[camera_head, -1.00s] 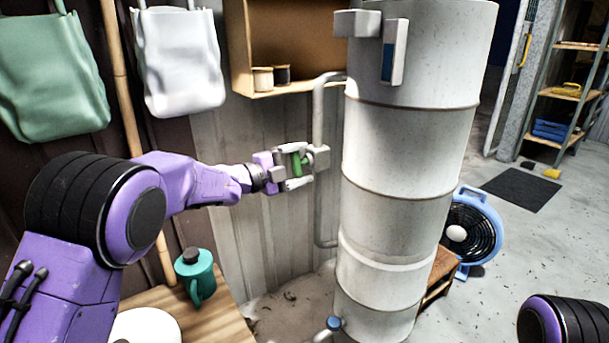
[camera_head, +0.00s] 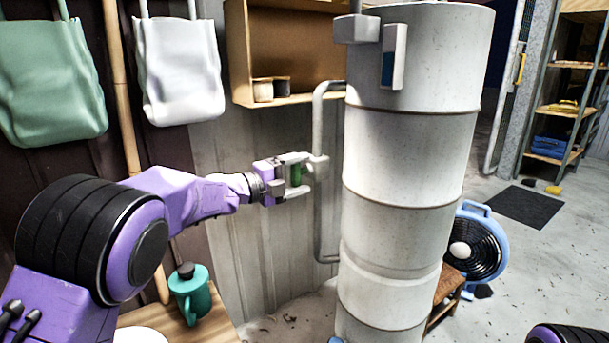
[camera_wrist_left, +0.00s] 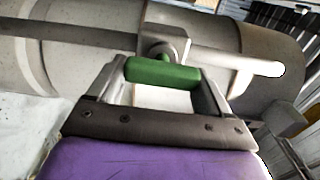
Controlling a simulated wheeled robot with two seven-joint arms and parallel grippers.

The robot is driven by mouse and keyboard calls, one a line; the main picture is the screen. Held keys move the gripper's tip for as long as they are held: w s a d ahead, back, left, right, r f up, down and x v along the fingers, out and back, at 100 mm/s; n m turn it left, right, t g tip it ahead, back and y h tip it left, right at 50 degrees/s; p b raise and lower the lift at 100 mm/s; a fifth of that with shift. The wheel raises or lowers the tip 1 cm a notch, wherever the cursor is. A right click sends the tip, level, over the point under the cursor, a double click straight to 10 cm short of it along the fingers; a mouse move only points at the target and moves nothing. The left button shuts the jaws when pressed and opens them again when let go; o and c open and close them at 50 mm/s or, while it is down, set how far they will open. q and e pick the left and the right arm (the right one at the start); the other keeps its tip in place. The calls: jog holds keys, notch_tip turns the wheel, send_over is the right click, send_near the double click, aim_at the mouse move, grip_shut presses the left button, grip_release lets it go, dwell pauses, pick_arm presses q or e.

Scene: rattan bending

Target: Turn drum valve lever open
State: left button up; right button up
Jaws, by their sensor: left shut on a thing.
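The tall pale drum (camera_head: 405,150) stands upright at the centre right. A grey pipe (camera_head: 319,220) runs down its left side, with a grey valve body (camera_head: 318,166) on it. The green valve lever (camera_head: 296,174) is left of the valve body. My left gripper (camera_head: 297,175) is shut on the lever, with fingers above and below it. In the left wrist view the green lever (camera_wrist_left: 162,73) lies crosswise between the two fingers, in front of the valve body (camera_wrist_left: 165,47). My right gripper is out of view; only part of my right arm shows at the bottom right corner.
A wooden wall shelf (camera_head: 285,101) with small pots hangs above the pipe. A teal jug (camera_head: 190,292) stands on a wooden table (camera_head: 215,322) below my left arm. A blue fan (camera_head: 474,245) stands behind the drum at right. Open floor lies further right.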

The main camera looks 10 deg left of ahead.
pick_arm(q)
jog(key=o, duration=1)
jog(key=shift+a+r, duration=0.1)
jog(key=shift+r, duration=0.05)
jog(key=shift+c, duration=0.2)
jog(key=v, duration=1)
jog(key=shift+s, duration=0.2)
jog(key=shift+a+r, duration=0.1)
